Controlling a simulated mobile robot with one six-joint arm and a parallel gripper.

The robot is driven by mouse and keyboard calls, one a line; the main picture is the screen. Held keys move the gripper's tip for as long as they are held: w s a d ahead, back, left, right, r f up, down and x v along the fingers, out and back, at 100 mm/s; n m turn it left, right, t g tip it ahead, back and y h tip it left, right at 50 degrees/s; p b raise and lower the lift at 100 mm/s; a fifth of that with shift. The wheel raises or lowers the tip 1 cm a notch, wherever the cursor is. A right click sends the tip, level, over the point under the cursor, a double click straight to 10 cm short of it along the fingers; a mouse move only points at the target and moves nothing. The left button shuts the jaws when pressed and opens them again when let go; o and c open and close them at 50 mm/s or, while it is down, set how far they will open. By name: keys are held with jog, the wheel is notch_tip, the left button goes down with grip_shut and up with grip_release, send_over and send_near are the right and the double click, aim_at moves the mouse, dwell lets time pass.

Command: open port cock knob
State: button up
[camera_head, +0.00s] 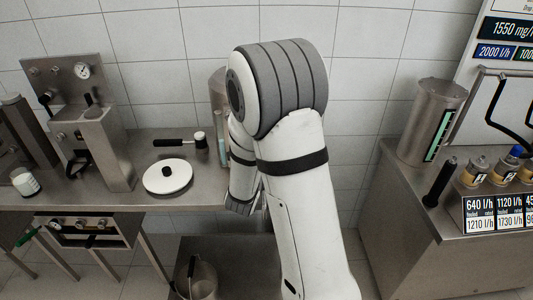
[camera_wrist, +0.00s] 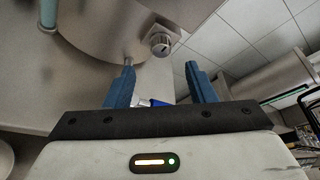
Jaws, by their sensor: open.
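In the wrist view a small round silver knob (camera_wrist: 160,43), which looks like the port cock knob, sits at the edge of a large round steel body (camera_wrist: 105,35). My gripper (camera_wrist: 160,73) has two blue fingers, which are apart with nothing held between the tips. The knob lies beyond the fingertips, roughly in line with the gap between them. A thin metal stub (camera_wrist: 128,60) shows close to the left fingertip. In the head view my white arm fills the middle and hides the gripper and the knob.
A steel counter (camera_head: 120,195) on the left holds a gauge panel (camera_head: 70,80), a white lid (camera_head: 168,177) and a mallet (camera_head: 180,142). A bucket (camera_head: 197,277) stands below. On the right counter are a steel cylinder (camera_head: 425,120) and several bottles.

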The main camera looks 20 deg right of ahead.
jog(key=p+x, duration=0.1)
jog(key=x, duration=0.6)
jog(key=shift+w+d+f, duration=0.1)
jog(key=c, duration=1)
jog(key=shift+o, duration=0.2)
